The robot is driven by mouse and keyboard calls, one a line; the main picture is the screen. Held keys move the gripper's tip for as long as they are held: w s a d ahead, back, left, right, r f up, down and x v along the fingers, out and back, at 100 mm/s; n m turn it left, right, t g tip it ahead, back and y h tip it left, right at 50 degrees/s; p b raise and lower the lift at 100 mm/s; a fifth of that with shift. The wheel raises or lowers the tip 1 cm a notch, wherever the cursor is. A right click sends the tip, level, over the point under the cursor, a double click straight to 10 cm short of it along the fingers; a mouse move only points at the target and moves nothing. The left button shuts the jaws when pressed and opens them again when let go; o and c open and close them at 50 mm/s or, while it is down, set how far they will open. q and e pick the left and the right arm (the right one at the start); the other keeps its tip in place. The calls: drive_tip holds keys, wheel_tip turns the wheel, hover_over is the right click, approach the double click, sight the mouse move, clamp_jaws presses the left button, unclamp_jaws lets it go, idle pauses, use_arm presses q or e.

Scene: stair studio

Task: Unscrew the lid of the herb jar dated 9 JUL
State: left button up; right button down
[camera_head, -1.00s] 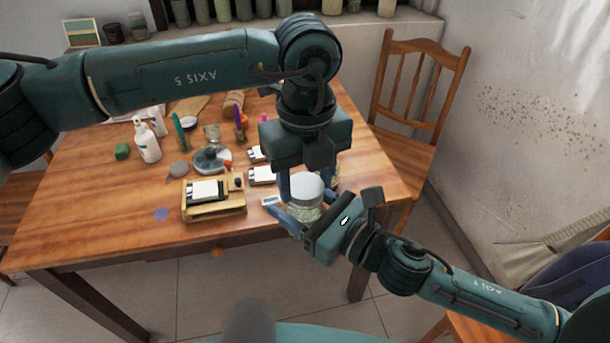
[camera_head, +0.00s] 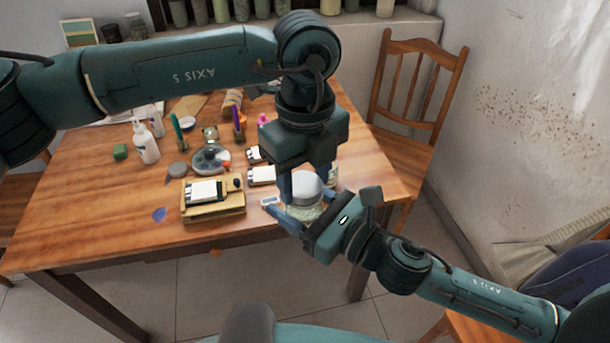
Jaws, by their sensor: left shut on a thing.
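A glass jar (camera_head: 303,208) with pale green contents and a light grey lid (camera_head: 306,187) stands at the table's front right. I cannot read a date on it. My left gripper (camera_head: 307,181) comes down from above and is shut on the lid, one finger showing on the lid's left side. My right gripper (camera_head: 299,217) reaches in from the right, low at the jar's body. One blue finger lies along the jar's front left; the other is hidden, so its grip cannot be told.
A wooden tray (camera_head: 213,213) with a white card stands left of the jar. Behind are white cards, a round glass dish (camera_head: 211,160), a pump bottle (camera_head: 146,143) and pens. Another jar (camera_head: 333,174) partly shows behind the grippers. The table's front left (camera_head: 90,220) is clear.

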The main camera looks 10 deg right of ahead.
use_arm(q)
drive_tip(key=shift+r, duration=0.95)
